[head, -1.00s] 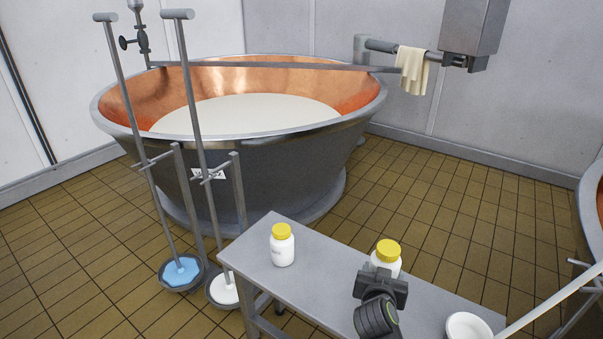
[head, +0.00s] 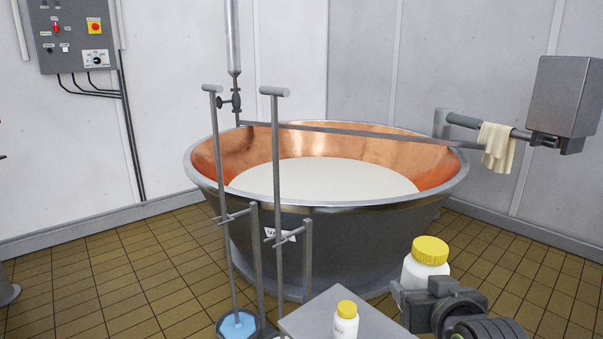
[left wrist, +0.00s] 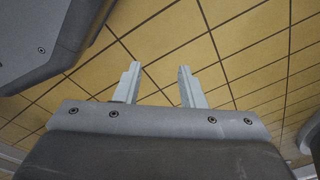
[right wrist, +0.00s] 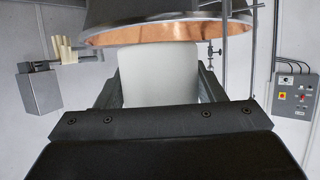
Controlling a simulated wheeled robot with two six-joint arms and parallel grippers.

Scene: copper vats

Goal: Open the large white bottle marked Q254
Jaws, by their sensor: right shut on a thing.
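A white bottle with a yellow lid (head: 424,262) is held up above the table by my right gripper (head: 425,298), which is shut on its body. In the right wrist view the white bottle body (right wrist: 160,75) fills the space between the fingers. Its lid is on, and no marking on it can be read. A second white bottle with a yellow lid (head: 345,322) stands upright on the grey table (head: 315,310); its label is too small to read. My left gripper (left wrist: 158,85) shows in the left wrist view, open and empty above the tiled floor.
A large copper-lined vat (head: 330,160) of white liquid stands behind the table. Two long-handled tools (head: 222,200) stand upright left of the table. A cream cloth (head: 497,147) hangs on a bar at right. A control panel (head: 80,37) is on the left wall.

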